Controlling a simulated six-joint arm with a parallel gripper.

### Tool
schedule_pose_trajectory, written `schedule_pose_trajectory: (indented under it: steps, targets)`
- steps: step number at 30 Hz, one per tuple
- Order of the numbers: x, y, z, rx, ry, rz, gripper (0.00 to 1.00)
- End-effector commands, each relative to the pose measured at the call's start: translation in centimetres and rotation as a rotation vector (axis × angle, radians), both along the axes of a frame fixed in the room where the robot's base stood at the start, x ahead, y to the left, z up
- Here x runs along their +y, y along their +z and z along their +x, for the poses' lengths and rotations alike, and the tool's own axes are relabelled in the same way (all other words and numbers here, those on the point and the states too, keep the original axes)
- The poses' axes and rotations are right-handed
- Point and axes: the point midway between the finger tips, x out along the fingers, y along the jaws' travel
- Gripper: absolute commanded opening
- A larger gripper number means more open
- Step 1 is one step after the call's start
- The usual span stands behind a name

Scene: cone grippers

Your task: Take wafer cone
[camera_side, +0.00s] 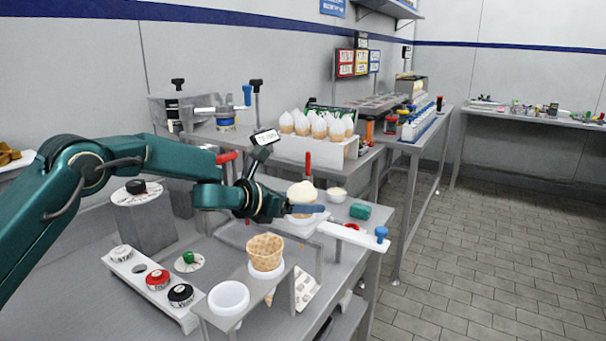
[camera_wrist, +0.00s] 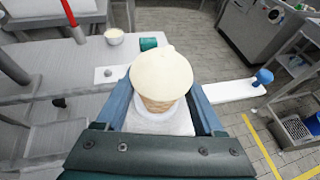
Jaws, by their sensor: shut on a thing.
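My gripper (camera_side: 304,211) is shut on a wafer cone topped with a pale cream scoop (camera_side: 302,192). In the wrist view the same cone (camera_wrist: 159,104) sits between the two blue fingers, scoop upward, and its lower part is hidden. A white holder or plate shows under it; I cannot tell whether the cone touches it. An empty wafer cone (camera_side: 265,254) stands upright in a ring of the metal stand (camera_side: 240,279), below and left of my gripper.
A white box of wrapped cones (camera_side: 312,146) stands behind my gripper. A white bar with a blue knob (camera_side: 381,233) reaches past the counter edge.

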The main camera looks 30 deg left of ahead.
Motion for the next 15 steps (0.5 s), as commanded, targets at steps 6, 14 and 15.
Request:
schedule_pose_trajectory:
  steps: [6, 14, 15]
  targets:
    - [0.0, 1.5, 0.1, -0.007, 0.003, 0.002, 0.48]
    - [0.0, 2.8, 0.0, -0.003, -0.001, 0.003, 0.48]
    - [0.0, 3.1, 0.0, -0.004, -0.001, 0.003, 0.48]
